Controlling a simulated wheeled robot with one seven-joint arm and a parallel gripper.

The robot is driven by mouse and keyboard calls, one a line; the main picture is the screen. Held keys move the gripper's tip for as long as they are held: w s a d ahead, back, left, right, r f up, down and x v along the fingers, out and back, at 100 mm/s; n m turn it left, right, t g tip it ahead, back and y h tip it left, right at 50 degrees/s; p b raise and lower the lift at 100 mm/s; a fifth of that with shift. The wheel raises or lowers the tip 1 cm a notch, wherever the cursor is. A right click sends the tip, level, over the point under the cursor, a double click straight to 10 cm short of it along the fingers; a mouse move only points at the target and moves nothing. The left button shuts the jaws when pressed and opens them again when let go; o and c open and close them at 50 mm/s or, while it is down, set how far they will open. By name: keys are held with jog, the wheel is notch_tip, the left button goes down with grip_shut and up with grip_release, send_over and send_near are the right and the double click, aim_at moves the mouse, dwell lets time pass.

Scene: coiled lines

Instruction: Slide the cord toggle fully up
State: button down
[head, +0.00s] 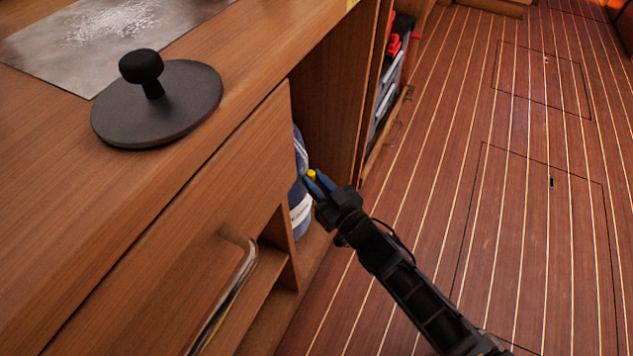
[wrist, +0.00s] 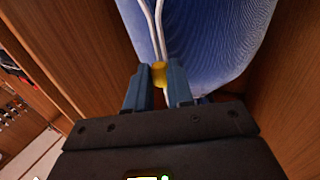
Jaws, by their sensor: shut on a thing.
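The cord toggle (wrist: 159,74) is a small yellow piece. In the wrist view it sits between the blue fingertips of my gripper (wrist: 158,84), which is shut on it. Two pale cord strands (wrist: 153,25) run up from the toggle along a blue fabric bag (wrist: 215,40). In the head view my gripper (head: 316,179) reaches into the open cabinet bay, with the yellow toggle (head: 312,174) showing at its tips. The blue and white bag (head: 300,190) stands in that bay, partly hidden by the cabinet front. The upper end of the cord is out of view.
Wooden panels flank the bag on both sides in the wrist view. The cabinet front (head: 190,230) with a handle (head: 236,285) is left of my gripper. A dark disc with a knob (head: 157,105) stands on the counter. The striped floor (head: 500,220) at right is clear.

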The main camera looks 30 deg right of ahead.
notch_tip(320, 180, up, 4)
jog(key=p, duration=0.3)
jog(key=shift+r, duration=0.15)
jog(key=c, duration=1.2)
grip_release()
jog(key=shift+c, duration=0.2)
jog(key=s+d+p, duration=0.1)
jog(key=s, duration=0.6)
jog(key=shift+s+d, duration=0.15)
jog(key=shift+s, duration=0.25)
